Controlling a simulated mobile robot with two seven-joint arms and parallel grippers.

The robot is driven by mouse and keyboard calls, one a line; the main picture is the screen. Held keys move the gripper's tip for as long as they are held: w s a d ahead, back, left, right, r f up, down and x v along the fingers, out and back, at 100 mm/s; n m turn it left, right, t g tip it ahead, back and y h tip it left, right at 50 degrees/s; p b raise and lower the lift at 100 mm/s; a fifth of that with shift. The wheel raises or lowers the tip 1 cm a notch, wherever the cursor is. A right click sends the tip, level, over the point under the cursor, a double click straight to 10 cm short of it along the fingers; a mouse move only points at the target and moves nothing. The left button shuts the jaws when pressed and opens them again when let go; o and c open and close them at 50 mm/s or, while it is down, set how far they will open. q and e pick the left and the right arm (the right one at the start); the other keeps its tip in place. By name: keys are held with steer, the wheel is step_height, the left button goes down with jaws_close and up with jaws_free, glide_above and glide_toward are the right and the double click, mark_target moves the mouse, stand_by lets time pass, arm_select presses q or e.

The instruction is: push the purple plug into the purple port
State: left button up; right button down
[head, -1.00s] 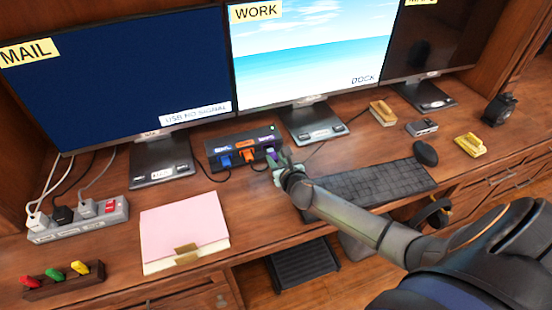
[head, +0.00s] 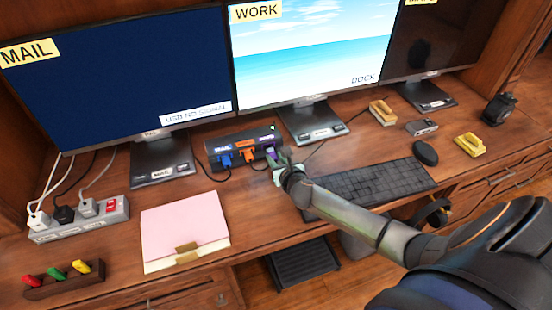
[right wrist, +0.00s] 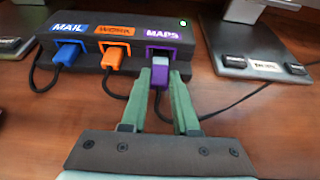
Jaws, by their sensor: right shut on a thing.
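The purple plug (right wrist: 160,81) is between the fingertips of my right gripper (right wrist: 161,75), which is shut on it. The plug points at the purple port (right wrist: 164,53), the right one on the black dock, under the MAPS label. A light grey part shows between the plug's purple body and the port's frame. I cannot tell how deep the plug sits. In the head view my right gripper (head: 280,161) is at the dock's front right corner and covers most of the plug. My left gripper is not in view.
The dock (head: 243,142) also holds a blue plug (right wrist: 68,54) and an orange plug (right wrist: 112,59) in the ports beside the purple one. A keyboard (head: 375,187) lies to the right, a pink folder (head: 184,225) to the left. Monitor stands flank the dock.

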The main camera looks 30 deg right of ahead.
stand_by(0.3)
steer(key=shift+w+d, duration=0.2)
steer(key=shift+w, duration=0.5)
steer(key=shift+w+d, duration=0.15)
steer(key=shift+w, duration=0.55)
steer(key=c, duration=0.6)
jaws_free()
steer(key=p+v, duration=0.2)
steer(key=v, duration=1)
steer(key=shift+s+a+p, duration=0.1)
steer(key=shift+s+p, duration=0.2)
